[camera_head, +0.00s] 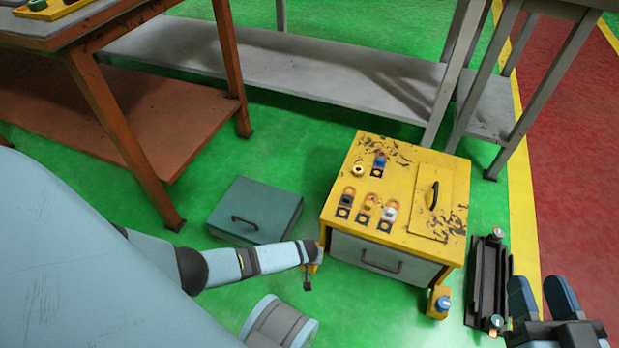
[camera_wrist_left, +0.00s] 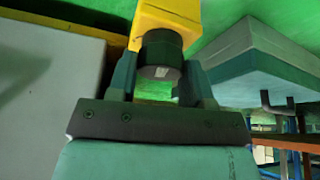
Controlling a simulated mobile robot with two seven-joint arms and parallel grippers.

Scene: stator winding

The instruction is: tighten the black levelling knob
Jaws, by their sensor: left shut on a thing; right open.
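In the left wrist view, a round black knob (camera_wrist_left: 160,52) sits under a yellow foot bracket (camera_wrist_left: 167,16) of the cabinet. My left gripper (camera_wrist_left: 160,80) has a finger on each side of the knob and is shut on it. In the head view, my left arm reaches to the front left corner of the yellow cabinet (camera_head: 342,212), where my left gripper (camera_head: 309,268) is small and partly hidden. The knob cannot be made out there. My right gripper (camera_head: 543,298) is open and empty at the lower right, apart from the cabinet.
The cabinet top carries several small switches and a black handle (camera_head: 435,195). Another yellow foot with a blue knob (camera_head: 443,303) stands at its front right. A teal box (camera_head: 256,209) lies left of the cabinet, a black rail (camera_head: 488,282) right. An orange table (camera_head: 150,125) and grey bench (camera_head: 270,75) stand behind.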

